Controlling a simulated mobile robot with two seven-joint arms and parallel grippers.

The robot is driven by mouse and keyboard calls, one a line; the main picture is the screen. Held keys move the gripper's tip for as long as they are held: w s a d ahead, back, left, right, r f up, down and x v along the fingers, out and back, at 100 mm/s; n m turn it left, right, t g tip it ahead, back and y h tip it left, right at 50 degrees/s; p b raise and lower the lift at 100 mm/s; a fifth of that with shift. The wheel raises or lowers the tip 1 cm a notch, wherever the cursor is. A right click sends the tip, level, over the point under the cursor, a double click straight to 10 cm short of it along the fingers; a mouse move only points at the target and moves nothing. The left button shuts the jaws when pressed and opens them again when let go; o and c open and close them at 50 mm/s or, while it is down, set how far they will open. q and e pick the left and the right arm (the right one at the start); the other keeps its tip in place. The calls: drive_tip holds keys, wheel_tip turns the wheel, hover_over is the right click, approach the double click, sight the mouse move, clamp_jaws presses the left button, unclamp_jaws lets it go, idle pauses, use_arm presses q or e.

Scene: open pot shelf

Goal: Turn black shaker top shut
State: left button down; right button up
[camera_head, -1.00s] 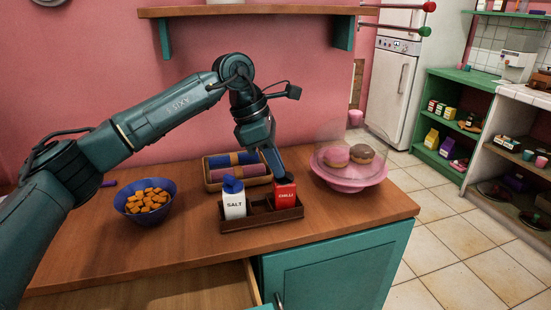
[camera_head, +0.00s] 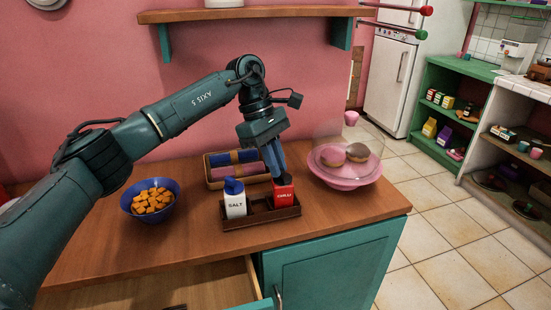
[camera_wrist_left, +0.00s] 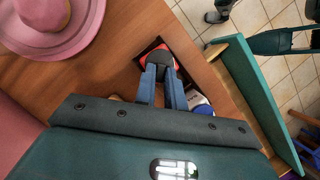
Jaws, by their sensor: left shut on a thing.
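The red chilli shaker (camera_head: 284,195) stands upright in a dark wooden caddy (camera_head: 262,217), at its right end. Its black top (camera_head: 287,179) is partly hidden by my gripper in the head view. In the left wrist view the black top (camera_wrist_left: 160,57) shows with red around it, between and just beyond the fingers. My left gripper (camera_head: 276,172) points down from above with its blue fingers shut on the black top; it also shows in the left wrist view (camera_wrist_left: 162,76). My right gripper is not seen.
A white salt shaker (camera_head: 235,204) with a blue top stands at the caddy's left. A basket (camera_head: 232,182) with rolled cloths lies behind. A pink cake stand (camera_head: 345,181) under a clear dome is to the right, a blue bowl (camera_head: 135,208) to the left. A drawer (camera_head: 190,290) is open in front.

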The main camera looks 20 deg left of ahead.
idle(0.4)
use_arm(q)
drive_tip(key=c, duration=1.5)
unclamp_jaws()
drive_tip(key=shift+o, duration=0.2)
drive_tip(key=shift+r, duration=0.1)
drive_tip(key=p+v, duration=0.1)
drive_tip(key=v, duration=1.2)
